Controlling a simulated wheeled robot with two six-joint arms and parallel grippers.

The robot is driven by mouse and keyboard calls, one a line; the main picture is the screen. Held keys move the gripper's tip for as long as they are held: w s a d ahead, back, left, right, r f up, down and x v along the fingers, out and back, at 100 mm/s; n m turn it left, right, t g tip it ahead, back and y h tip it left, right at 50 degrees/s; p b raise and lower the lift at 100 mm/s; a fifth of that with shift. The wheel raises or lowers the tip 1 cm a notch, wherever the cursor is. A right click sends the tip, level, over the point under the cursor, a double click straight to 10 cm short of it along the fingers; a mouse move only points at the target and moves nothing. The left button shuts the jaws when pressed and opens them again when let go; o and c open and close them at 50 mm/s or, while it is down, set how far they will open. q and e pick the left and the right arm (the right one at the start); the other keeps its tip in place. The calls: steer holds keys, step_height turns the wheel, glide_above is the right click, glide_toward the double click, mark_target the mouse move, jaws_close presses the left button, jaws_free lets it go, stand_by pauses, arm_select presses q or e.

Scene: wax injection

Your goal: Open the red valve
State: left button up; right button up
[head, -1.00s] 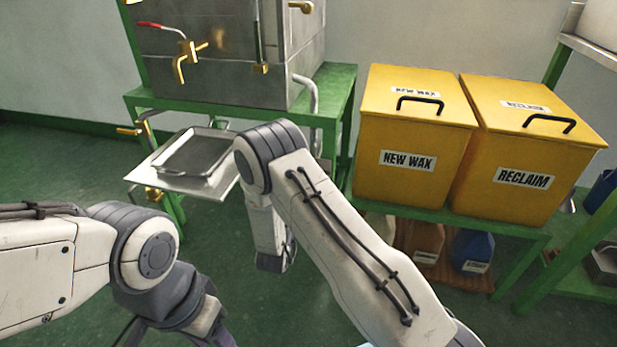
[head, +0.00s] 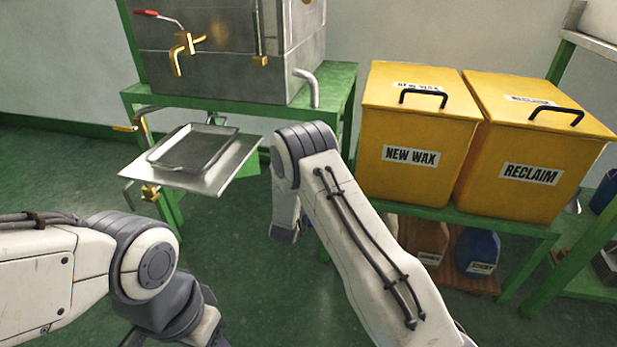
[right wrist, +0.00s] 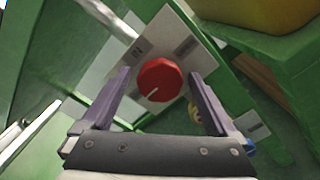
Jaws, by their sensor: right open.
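The red valve lever (head: 158,18) sits on a brass tap (head: 186,46) on the front of the grey metal tank (head: 222,74), at the upper left of the head view. No gripper touches it there. In the right wrist view, a round red knob (right wrist: 160,80) with a white mark sits on a grey labelled panel (right wrist: 178,30). My right gripper (right wrist: 160,74) is open and empty, its fingers on either side of the knob in the picture; contact cannot be told. In the head view my right fingers are hidden. My left arm is at lower left, its fingers out of view.
A tray (head: 194,150) rests on a metal plate (head: 228,168) before the green stand (head: 335,88). Yellow NEW WAX (head: 411,184) and RECLAIM (head: 535,150) bins stand at right, with bottles (head: 478,251) below. Green floor (head: 240,270) shows between my arms.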

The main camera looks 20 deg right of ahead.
steer(key=c, duration=1.4)
